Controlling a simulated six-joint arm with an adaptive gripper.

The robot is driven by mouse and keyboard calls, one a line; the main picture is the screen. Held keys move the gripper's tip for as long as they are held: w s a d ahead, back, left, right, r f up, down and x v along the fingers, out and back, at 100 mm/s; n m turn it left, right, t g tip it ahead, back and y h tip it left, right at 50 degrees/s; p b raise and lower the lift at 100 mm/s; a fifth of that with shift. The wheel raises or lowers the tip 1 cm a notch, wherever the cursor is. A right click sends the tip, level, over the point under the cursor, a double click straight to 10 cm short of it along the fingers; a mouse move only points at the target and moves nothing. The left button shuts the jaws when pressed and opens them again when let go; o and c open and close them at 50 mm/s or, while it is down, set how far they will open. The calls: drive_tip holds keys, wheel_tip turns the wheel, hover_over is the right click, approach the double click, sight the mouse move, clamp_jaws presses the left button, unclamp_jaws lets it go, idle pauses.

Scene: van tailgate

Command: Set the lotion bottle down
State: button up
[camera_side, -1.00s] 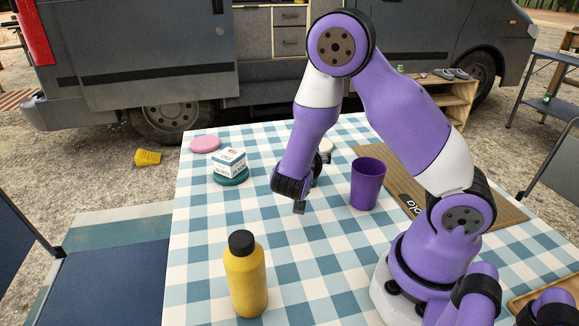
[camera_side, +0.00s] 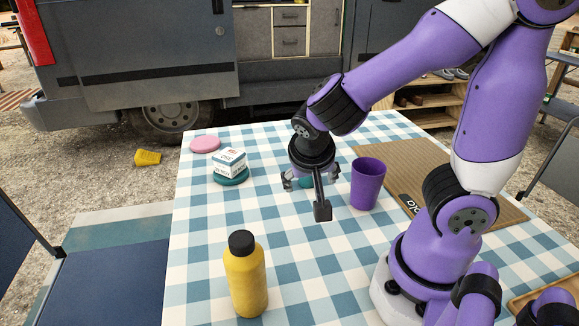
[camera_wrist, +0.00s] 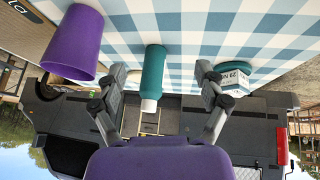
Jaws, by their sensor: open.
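The lotion bottle, taken to be the teal bottle with a white cap (camera_wrist: 152,75), stands upright on the checked tablecloth in the upside-down wrist view. In the side view only a teal bit of it (camera_side: 306,184) shows beneath my gripper; the rest is hidden. My gripper (camera_side: 310,178) is open, with its fingers spread. In the wrist view the fingers (camera_wrist: 161,70) appear on either side of the bottle, with gaps between them and it.
A purple cup (camera_side: 367,184) stands close on the right. A white box (camera_side: 229,161) sits on a teal disc (camera_side: 231,177) to the left, beside a pink disc (camera_side: 205,144). A yellow bottle (camera_side: 245,275) stands at the front. A brown mat (camera_side: 410,170) lies right; the cloth's middle is clear.

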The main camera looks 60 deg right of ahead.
drive_tip(key=s+a+r+n+t+y, duration=0.2)
drive_tip(key=a+r+n+y, duration=0.3)
drive_tip(key=r+n, duration=0.3)
drive_tip(key=shift+s+a+n+t+y, duration=0.2)
drive_tip(key=shift+s+n+t+y, duration=0.15)
drive_tip(key=shift+n, duration=0.55)
